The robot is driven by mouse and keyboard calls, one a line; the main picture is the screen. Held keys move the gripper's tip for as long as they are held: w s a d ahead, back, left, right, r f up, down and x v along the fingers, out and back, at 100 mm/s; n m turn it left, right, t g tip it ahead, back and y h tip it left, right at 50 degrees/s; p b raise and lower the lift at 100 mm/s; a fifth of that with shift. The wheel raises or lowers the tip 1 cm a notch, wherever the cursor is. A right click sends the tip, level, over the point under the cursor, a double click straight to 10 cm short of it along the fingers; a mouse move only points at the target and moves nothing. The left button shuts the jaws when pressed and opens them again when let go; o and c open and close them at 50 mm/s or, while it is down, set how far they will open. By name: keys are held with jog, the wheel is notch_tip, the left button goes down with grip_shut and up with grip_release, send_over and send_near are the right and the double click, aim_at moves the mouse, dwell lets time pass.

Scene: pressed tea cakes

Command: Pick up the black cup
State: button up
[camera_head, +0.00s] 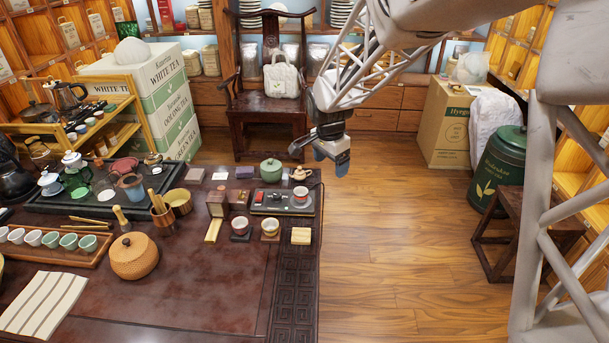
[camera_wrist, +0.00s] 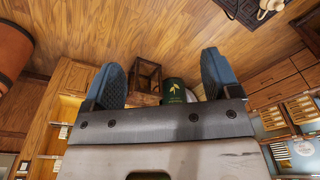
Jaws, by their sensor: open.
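I cannot clearly pick out a black cup in either view. Small cups stand near the right end of the dark tea table (camera_head: 200,290) in the head view. One is a cup (camera_head: 240,224) on a dark coaster, beside a tan cup (camera_head: 270,226) and a white-and-red cup (camera_head: 301,194). My gripper (camera_head: 331,160) is open and empty, in the air beyond the table's far right corner, apart from the cups. In the wrist view, its two blue-grey fingers (camera_wrist: 162,78) are spread wide with nothing held between them.
A dark chair (camera_head: 240,115) stands behind. A green canister (camera_head: 498,170) stands at right.

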aim_at(301, 193)
jog(key=w+a+f+m, duration=0.3)
jog(key=w+a+f, duration=0.6)
jog(key=f, duration=0.4)
jog(key=shift+w+a+m, duration=0.3)
jog(key=shift+w+a, duration=0.05)
jog(key=shift+w, duration=0.1)
jog(key=shift+f, duration=0.15)
jog(key=shift+d+f, duration=0.15)
jog(key=shift+f, duration=1.05)
jog(key=shift+f, duration=0.1)
jog(key=shift+w+d+f, duration=0.1)
jog(key=shift+d+f, duration=0.05)
jog(key=shift+f, duration=1.1)
jog(key=shift+w+d+f, duration=0.1)
jog(key=shift+f, duration=1.1)
jog(key=c, duration=1.1)
